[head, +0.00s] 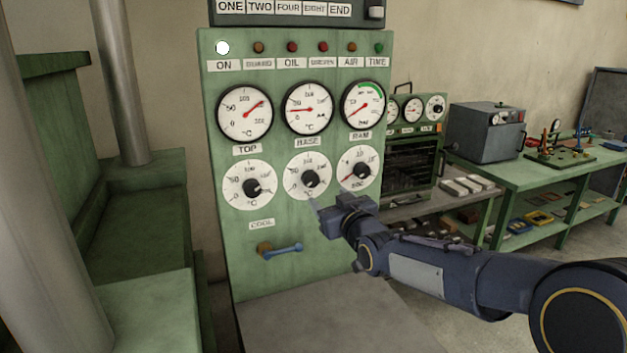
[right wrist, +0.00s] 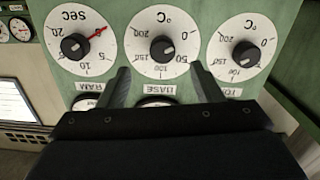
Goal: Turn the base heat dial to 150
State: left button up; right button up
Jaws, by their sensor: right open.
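The base heat dial (head: 294,167) is the middle white dial in the lower row on the green panel, with a black knob (head: 310,179) at its centre. In the right wrist view the dial (right wrist: 140,30) appears upside down, with numbers from 0 to 200. Its exact setting is hard to read. My right gripper (head: 328,203) is open and empty, just below and in front of this dial. In the right wrist view its two fingers (right wrist: 163,82) stand apart on either side of the dial's near edge, with the knob between and beyond them. My left gripper is not in view.
The top dial (head: 234,181) and the RAM-side seconds dial (head: 350,168) flank the base dial closely. The base gauge (head: 308,97) above has its red needle pointing left. A blue-handled lever (head: 285,248) sits below. A green bench (head: 480,157) stands at right.

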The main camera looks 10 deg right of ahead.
aim_at(313, 182)
jog(key=w+p, duration=0.1)
jog(key=w, duration=0.1)
jog(key=w+a, duration=0.1)
jog(key=w, duration=0.2)
jog(key=w+a+p, duration=0.1)
jog(key=w, duration=0.1)
jog(key=shift+w+r+p, duration=0.15)
jog(key=shift+r+p, duration=0.2)
jog(key=shift+w+f, duration=0.1)
jog(key=shift+w, duration=0.35)
jog(key=shift+c, duration=0.2)
jog(key=c, duration=0.9)
jog(key=shift+c, duration=0.2)
